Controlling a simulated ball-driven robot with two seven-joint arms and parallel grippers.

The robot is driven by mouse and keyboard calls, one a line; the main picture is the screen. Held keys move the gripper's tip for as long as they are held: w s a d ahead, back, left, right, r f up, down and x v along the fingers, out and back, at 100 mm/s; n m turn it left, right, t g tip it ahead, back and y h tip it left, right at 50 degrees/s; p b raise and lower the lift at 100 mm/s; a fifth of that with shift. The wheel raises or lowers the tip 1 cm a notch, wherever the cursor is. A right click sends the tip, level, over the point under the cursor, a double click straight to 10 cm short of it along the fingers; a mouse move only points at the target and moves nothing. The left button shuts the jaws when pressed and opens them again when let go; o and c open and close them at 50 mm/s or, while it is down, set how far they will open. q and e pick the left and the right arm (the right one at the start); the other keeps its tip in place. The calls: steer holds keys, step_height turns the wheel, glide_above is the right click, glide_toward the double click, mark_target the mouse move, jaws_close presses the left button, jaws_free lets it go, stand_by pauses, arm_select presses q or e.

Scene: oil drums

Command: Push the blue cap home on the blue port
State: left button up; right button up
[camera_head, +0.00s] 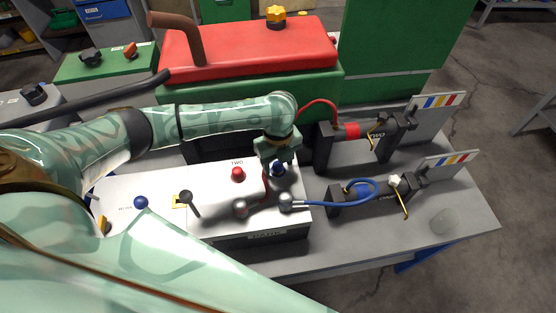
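A blue cap (278,169) shows right at the tips of my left gripper (279,160), over the far right part of the white-topped box (215,215). The fingertips are small and partly hidden, so I cannot tell if they close on the cap or only touch it. The blue port is not clearly visible; the cap and gripper cover that spot, and I cannot tell how far the cap sits down. A red cap (238,174) stands to the left of it by the label "TWO". My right gripper is not in view.
A grey ball-ended fitting (286,201) with a blue hose (335,204) is close in front of the gripper. A blue knob (141,202) and black lever (187,198) stand on the box. A red-topped machine (250,50) rises behind. The table's front right is mostly clear.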

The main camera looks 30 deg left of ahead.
mark_target(278, 164)
arm_select(q)
step_height(278, 164, up, 16)
steer(key=p, duration=0.6)
steer(key=shift+r, duration=0.15)
